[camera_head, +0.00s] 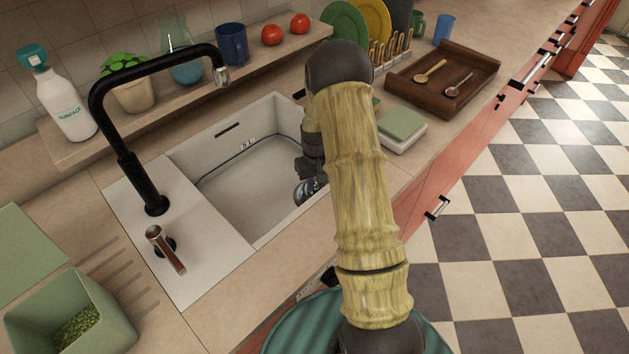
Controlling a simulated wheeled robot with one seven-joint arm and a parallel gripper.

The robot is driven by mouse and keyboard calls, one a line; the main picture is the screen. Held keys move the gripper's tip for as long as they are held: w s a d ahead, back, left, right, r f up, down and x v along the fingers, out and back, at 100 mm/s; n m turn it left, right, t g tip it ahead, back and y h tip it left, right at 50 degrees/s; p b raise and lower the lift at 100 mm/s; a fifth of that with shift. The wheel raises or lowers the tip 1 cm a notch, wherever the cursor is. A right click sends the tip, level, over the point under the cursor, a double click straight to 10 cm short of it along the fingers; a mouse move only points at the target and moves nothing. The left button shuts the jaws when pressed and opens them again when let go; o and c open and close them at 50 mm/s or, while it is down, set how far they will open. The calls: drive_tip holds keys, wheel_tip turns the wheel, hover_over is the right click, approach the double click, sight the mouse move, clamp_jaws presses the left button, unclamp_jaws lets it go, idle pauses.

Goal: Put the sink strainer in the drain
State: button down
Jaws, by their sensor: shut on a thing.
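My gripper (304,168) hangs over the right part of the white sink basin (215,154), partly hidden by my arm. It is shut on a small shiny metal piece that I take for the sink strainer (304,191). The strainer shows just below the gripper, and its right side is hidden behind my arm. Its full shape and tilt cannot be told. I do not see the drain opening; my arm and gripper cover part of the basin.
A black faucet (124,149) arches over the sink's left side, with a lever (165,250) in front. A ledge behind holds a spray-white bottle (66,106), a blue mug (232,45) and tomatoes. A green-topped box (402,126) and brown tray (432,96) stand right of the sink.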

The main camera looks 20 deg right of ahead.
drive_tip(key=shift+s+d+f, duration=0.1)
drive_tip(key=shift+s+f, duration=0.05)
drive_tip(key=shift+f, duration=0.35)
drive_tip(key=shift+f+b, duration=0.55)
drive_tip(key=shift+f, duration=0.2)
drive_tip(key=c, duration=1.2)
unclamp_jaws()
wheel_tip(320, 180, up, 17)
drive_tip(key=shift+r, duration=0.2)
